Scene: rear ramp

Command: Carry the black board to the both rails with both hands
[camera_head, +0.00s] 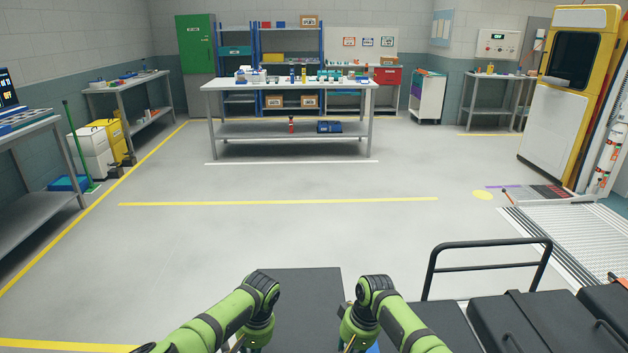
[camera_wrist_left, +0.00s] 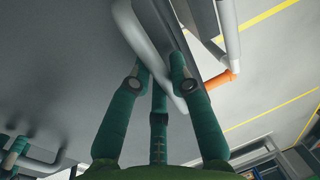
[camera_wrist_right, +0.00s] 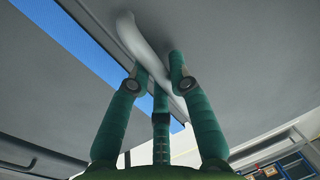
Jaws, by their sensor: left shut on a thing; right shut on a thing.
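The black board (camera_head: 305,300) shows as a dark flat panel at the bottom middle of the head view, between my two forearms. My left gripper (camera_head: 243,343) is at its left and my right gripper (camera_head: 350,342) at its right; the arms partly cover the board's sides. In the left wrist view the left gripper (camera_wrist_left: 160,78) is closed around a pale grey bar-like handle (camera_wrist_left: 140,38) beside a broad dark surface. In the right wrist view the right gripper (camera_wrist_right: 160,78) is closed around a similar handle (camera_wrist_right: 134,40). I cannot clearly identify the rails.
Dark cases (camera_head: 535,322) and a black hoop rail (camera_head: 490,268) lie close at the right. A pale slatted ramp (camera_head: 575,240) and a yellow cabinet (camera_head: 570,95) are beyond. The floor (camera_head: 270,230) ahead is clear up to the grey workbench (camera_head: 290,85).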

